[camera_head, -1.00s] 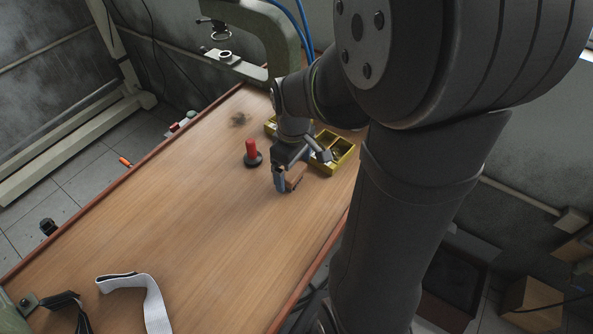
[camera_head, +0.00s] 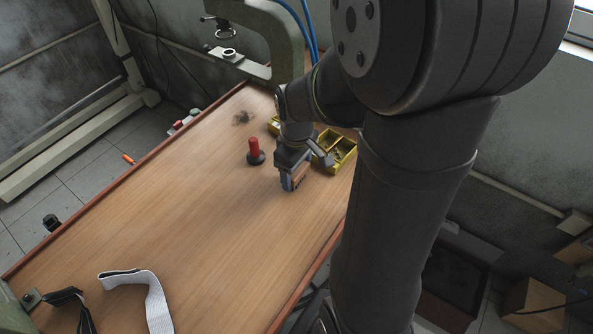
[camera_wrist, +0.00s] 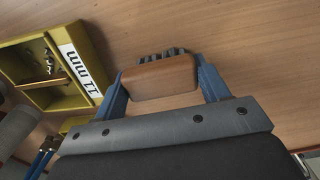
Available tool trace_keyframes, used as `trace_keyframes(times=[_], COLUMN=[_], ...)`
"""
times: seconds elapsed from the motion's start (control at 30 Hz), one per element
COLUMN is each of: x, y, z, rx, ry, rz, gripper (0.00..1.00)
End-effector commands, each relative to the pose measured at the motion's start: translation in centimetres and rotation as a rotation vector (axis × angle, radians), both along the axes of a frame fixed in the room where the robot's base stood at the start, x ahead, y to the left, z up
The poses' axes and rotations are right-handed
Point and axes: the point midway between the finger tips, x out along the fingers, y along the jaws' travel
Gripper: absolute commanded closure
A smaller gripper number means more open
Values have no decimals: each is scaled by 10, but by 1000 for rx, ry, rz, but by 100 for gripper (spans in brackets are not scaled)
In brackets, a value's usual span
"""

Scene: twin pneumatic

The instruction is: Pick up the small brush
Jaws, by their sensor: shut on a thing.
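The small brush (camera_wrist: 160,79) has a brown wooden block and dark bristles, which show along its far edge in the wrist view. My gripper (camera_wrist: 160,84) is shut on it, with one blue finger at each end of the block. In the head view, my gripper (camera_head: 291,183) is low over the wooden table, just in front of the yellow bin. The brush is mostly hidden there between the fingers. I cannot tell whether the brush touches the table.
A yellow divided bin (camera_head: 345,150) with small metal parts stands close behind my gripper; it also shows in the wrist view (camera_wrist: 88,101). A red-handled tool (camera_head: 254,148) stands upright to the left. A white strap (camera_head: 150,290) lies at the front left. The table's middle is clear.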

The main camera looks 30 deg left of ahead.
Motion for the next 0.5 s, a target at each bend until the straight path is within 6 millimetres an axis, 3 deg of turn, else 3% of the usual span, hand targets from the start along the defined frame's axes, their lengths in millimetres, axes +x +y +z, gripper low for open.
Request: trace_keyframes(times=[0.17,0.33,0.5], x=[0,1,13], y=[0,0,-41], z=[13,44,65], rx=[2,4,3], ry=[-2,-5,-4], rz=[0,-1,-7], gripper=[57,57,57])
